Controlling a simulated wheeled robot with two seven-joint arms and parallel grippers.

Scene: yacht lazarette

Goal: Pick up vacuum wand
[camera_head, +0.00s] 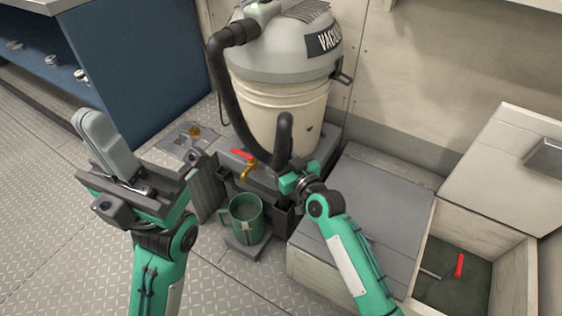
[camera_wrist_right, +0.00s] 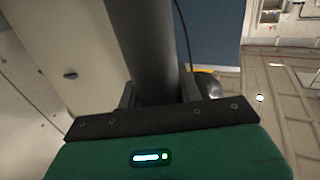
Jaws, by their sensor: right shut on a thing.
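The vacuum wand (camera_head: 284,138) is a dark, rounded upright tube in front of the vacuum, joined to its black hose (camera_head: 228,95). My right gripper (camera_head: 289,176) is shut around its lower part. In the right wrist view the wand (camera_wrist_right: 142,45) rises between the two fingers of my right gripper (camera_wrist_right: 155,95). The wand's lower end is hidden by the gripper. My left gripper (camera_head: 108,150) is raised at the left, away from the wand, with a pale grey rounded shape at its fingers. I cannot tell whether it is open or shut.
The grey and cream vacuum (camera_head: 275,95) stands on a dark box against the wall. A green mug (camera_head: 245,218) and a red-handled valve (camera_head: 243,155) are close by. An open bin (camera_head: 440,280) holds a red-handled item at right. A blue cabinet (camera_head: 140,65) stands at left.

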